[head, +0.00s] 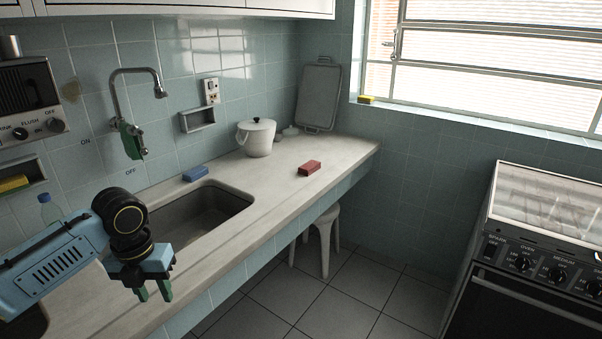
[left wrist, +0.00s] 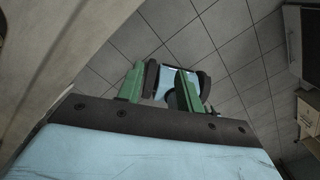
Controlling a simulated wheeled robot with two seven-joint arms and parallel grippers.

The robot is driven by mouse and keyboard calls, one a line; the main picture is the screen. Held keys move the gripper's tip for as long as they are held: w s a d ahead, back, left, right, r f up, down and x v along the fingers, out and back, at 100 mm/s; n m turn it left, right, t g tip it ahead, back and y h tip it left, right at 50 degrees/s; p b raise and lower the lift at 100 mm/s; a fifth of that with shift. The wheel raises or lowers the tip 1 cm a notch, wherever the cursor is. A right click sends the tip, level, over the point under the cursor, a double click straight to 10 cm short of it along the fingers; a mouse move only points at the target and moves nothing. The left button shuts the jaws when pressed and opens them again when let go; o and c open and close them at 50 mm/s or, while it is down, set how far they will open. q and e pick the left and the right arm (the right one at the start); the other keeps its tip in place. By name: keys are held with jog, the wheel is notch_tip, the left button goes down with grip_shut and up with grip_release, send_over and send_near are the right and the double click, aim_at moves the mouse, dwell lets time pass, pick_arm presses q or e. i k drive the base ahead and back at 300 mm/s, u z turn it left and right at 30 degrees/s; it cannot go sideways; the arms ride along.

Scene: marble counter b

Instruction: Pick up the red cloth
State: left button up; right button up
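The red cloth (head: 309,168) is a small folded block lying flat on the marble counter (head: 342,150), toward its far end in the head view. My left gripper (head: 153,297) is at the lower left of the head view, over the near front edge of the counter. It is well apart from the red cloth. Its two green fingers stand apart with nothing held between them. They also show in the left wrist view (left wrist: 158,77), pointing over the tiled floor. The red cloth does not show in the left wrist view. My right gripper is not in view.
A sink (head: 195,216) is sunk into the counter, with a blue block (head: 195,173) at its rear edge. A white lidded pot (head: 257,138) stands behind and left of the cloth. A stool (head: 323,235) is under the counter. A stove (head: 535,255) stands at right.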

aim_at(310, 167)
jog(key=u, duration=0.1)
jog(key=i, duration=1.95)
jog(key=z, duration=0.95)
jog(key=i, duration=0.55)
jog(key=z, duration=0.2)
